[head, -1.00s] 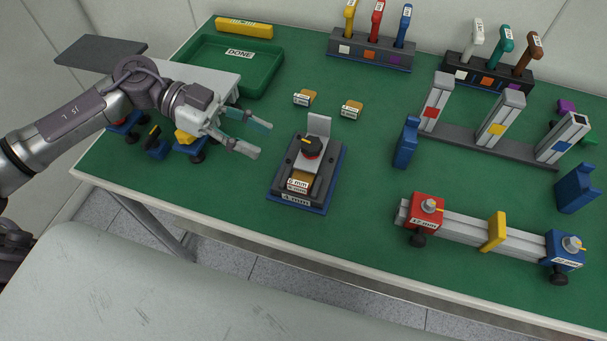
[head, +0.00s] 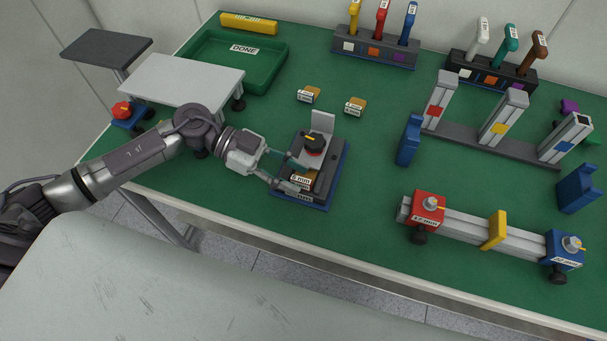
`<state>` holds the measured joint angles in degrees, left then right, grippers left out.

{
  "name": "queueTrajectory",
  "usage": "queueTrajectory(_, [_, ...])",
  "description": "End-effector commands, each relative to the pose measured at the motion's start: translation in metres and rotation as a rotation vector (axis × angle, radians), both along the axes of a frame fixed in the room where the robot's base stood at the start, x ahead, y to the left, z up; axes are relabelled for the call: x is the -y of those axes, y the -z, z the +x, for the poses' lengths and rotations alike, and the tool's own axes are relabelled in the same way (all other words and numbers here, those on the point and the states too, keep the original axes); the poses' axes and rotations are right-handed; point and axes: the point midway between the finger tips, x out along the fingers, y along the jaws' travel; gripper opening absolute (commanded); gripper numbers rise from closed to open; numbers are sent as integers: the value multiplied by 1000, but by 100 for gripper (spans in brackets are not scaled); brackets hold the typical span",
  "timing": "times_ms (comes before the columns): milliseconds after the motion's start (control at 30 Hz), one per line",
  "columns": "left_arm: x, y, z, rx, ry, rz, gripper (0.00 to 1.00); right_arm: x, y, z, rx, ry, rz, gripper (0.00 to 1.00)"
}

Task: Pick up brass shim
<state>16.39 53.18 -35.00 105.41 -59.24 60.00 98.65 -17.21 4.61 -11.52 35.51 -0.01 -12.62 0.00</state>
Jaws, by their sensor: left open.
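Two small brass-coloured labelled blocks, one left (head: 309,95) and one right (head: 355,106), lie behind the holder. My right gripper is out of view.
A green DONE tray (head: 270,80) and yellow bar (head: 248,24) are at back left, near a grey raised plate (head: 180,80). Tool racks stand at the back. A rail with red (head: 428,207) and blue clamps lies front right. Green mat is clear in front.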

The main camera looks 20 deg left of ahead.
Motion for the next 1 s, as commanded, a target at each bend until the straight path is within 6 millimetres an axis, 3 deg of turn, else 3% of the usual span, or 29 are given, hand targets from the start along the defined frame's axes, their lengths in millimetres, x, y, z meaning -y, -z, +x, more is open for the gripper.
queueTrajectory(300, [8,3,0,0,-1,0,42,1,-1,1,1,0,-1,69])
queueTrajectory(567, [8,3,0,-1,-1,0,0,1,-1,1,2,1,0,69])
queueTrajectory(1000, [8,2,0,0,-1,0,0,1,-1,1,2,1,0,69])
